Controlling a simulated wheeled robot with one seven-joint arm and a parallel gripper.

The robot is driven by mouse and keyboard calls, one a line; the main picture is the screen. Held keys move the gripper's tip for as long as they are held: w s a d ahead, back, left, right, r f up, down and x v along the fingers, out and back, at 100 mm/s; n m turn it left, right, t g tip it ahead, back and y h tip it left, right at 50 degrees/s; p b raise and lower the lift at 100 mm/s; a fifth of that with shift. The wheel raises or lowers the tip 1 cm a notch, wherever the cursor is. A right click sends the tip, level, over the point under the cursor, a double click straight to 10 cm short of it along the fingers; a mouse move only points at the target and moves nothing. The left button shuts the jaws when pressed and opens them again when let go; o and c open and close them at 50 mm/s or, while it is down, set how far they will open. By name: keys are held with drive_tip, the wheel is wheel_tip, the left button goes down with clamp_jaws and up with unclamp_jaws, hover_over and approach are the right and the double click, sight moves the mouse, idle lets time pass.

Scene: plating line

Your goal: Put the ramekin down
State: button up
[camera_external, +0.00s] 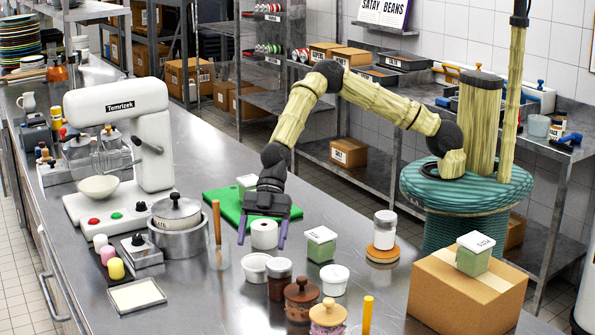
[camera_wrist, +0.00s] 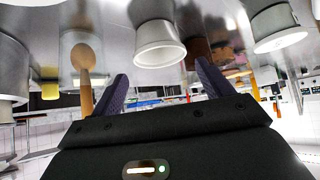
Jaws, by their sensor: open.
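A small white ramekin (camera_external: 254,268) stands upright on the steel counter (camera_external: 190,296), in front of my gripper in the external view. In the wrist view, which shows the counter at the top, the ramekin (camera_wrist: 160,46) appears between and beyond the fingertips. My gripper (camera_external: 262,242) is open, its purple fingers pointing down and apart. The wrist view also shows its two fingers (camera_wrist: 162,82) with nothing held between them. A white cylinder (camera_external: 264,235) lines up between the fingers in the external view; I cannot tell its depth.
A second white pot (camera_external: 334,281), a dark jar (camera_external: 279,281) and lidded jars (camera_external: 301,299) stand close right of the ramekin. A wooden spoon (camera_external: 217,222) stands in a glass at its left. A lidded green box (camera_external: 320,246) is farther right. Bare counter lies toward the front left.

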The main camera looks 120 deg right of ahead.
drive_tip(key=v, duration=0.4)
